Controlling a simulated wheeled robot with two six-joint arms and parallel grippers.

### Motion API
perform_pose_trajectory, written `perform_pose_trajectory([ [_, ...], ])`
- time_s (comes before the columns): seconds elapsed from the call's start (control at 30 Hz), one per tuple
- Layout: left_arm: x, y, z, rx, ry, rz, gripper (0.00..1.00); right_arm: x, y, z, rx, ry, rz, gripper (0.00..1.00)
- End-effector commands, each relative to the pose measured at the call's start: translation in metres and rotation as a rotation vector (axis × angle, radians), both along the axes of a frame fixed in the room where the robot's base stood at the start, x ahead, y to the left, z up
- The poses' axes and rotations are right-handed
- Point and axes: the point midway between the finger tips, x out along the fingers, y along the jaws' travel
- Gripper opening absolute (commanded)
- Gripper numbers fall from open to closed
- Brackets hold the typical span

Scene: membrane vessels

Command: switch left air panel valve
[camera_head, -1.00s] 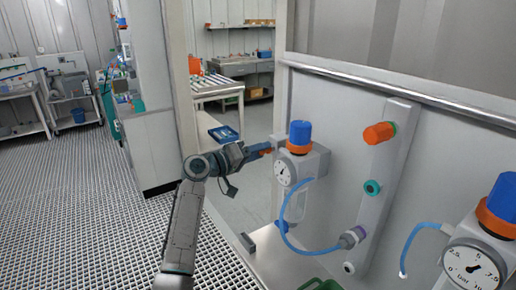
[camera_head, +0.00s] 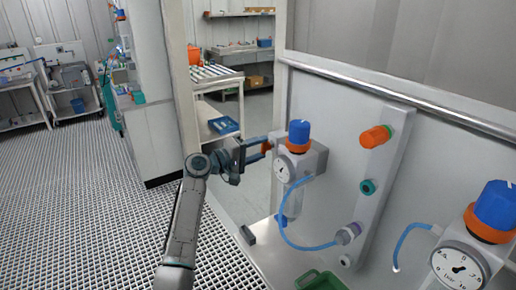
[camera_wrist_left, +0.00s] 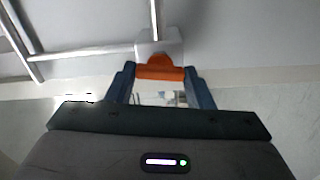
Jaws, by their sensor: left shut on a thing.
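The left air panel unit (camera_head: 309,158) is a grey regulator block with a blue and orange knob (camera_head: 299,134) on top and a round gauge (camera_head: 283,172) on its front. An orange valve handle (camera_head: 266,146) sticks out from its left side. My left gripper (camera_head: 262,150) reaches it from the left. In the left wrist view the blue fingers of the gripper (camera_wrist_left: 165,85) stand on either side of the orange handle (camera_wrist_left: 160,68) and are shut on it. The handle's base meets a pale block behind it. My right gripper is not in view.
A second regulator (camera_head: 463,265) with a gauge stands at the lower right. Orange (camera_head: 375,136) and teal (camera_head: 367,187) fittings sit on the panel. A blue hose (camera_head: 283,225) loops below the left unit. A green tray (camera_head: 320,281) lies at the bottom.

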Motion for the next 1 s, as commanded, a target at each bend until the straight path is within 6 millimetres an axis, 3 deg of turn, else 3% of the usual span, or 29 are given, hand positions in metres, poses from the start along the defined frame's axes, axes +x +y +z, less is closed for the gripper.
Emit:
perform_pose_trajectory([
  [0.27,0.0,0.0,-0.001,-0.002,0.004,0.0,0.24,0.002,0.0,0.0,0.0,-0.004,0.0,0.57],
  [0.3,0.0,0.0,-0.001,-0.002,0.004,0.0,0.49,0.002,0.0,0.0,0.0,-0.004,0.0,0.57],
  [0.4,0.0,0.0,-0.001,-0.001,0.003,0.0,0.69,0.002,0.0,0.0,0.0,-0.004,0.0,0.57],
  [0.77,-0.002,0.004,-0.002,0.001,0.0,0.001,0.69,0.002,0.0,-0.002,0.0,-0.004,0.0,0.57],
  [1.0,-0.026,0.037,-0.005,0.003,-0.002,0.003,0.69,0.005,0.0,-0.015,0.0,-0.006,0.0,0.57],
])
